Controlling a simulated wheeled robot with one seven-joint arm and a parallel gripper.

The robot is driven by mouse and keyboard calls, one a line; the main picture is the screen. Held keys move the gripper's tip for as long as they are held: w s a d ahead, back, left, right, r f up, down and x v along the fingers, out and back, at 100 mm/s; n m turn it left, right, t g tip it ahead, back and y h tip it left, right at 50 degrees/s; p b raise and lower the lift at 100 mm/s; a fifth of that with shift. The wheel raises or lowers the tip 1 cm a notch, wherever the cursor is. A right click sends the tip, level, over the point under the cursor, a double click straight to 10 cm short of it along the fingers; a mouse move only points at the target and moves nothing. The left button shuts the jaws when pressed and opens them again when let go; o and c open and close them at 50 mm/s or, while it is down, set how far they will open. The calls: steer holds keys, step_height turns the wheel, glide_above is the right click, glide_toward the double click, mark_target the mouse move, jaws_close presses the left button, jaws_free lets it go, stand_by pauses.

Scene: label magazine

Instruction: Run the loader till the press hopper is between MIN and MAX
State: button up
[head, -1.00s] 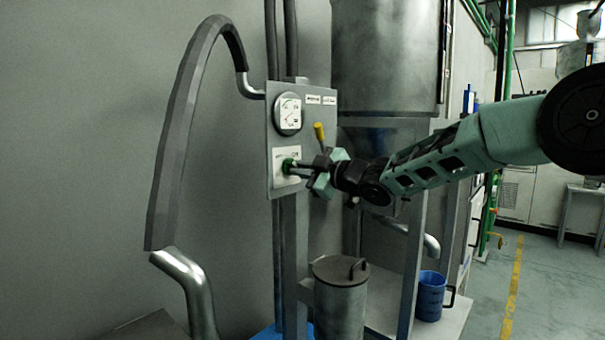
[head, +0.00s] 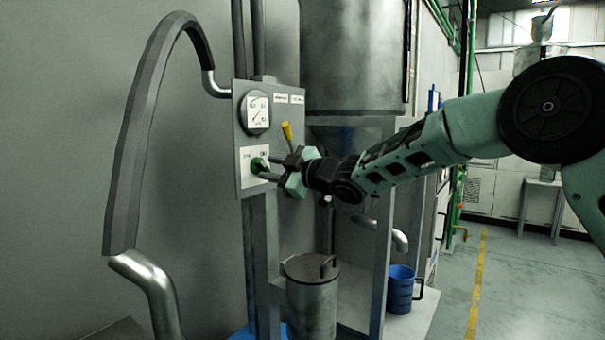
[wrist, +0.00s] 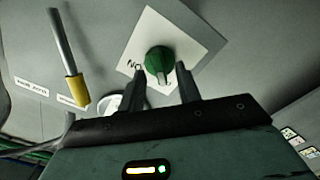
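A grey control panel (head: 243,150) stands on a post, with a green knob (head: 257,165) on a white plate. The knob also shows in the wrist view (wrist: 160,60), with a pale ridge at its lower edge. My gripper (head: 268,170) is at the knob; in the wrist view its two fingers (wrist: 163,85) stand apart, tips close to either side of the knob's lower part. I see no clear grip. A round dial (head: 255,112) sits above the knob, its marks too small to read. No MIN or MAX marks are legible, and I cannot identify the press hopper.
A yellow-tipped lever (head: 287,132) sits right of the dial, near my gripper. A large metal cylinder (head: 353,55) is behind. A lidded canister (head: 311,300) and a blue mug (head: 400,288) stand below. A grey hose (head: 130,150) arches at left. Floor is clear at right.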

steer(key=b+v, duration=0.1)
steer(key=v, duration=1.5)
steer(key=shift+s+d, duration=0.15)
steer(key=shift+d, duration=0.05)
steer(key=s+f+m+g+h, duration=0.5)
steer(key=s+f+m+h, duration=0.5)
steer(key=s+f, duration=0.9)
steer(key=s+d+f+m+g+h, duration=0.1)
steer(key=s+d+f+g+h, duration=0.15)
steer(key=s, duration=0.75)
steer(key=s+d+f+m+g+h, duration=0.1)
steer(key=s+d+f+g, duration=0.15)
steer(key=s, duration=0.75)
step_height(320, 180, up, 15)
steer(key=g+p, duration=0.1)
steer(key=p, duration=1.2)
steer(key=shift+f+p, duration=0.25)
steer(key=shift+p, duration=0.05)
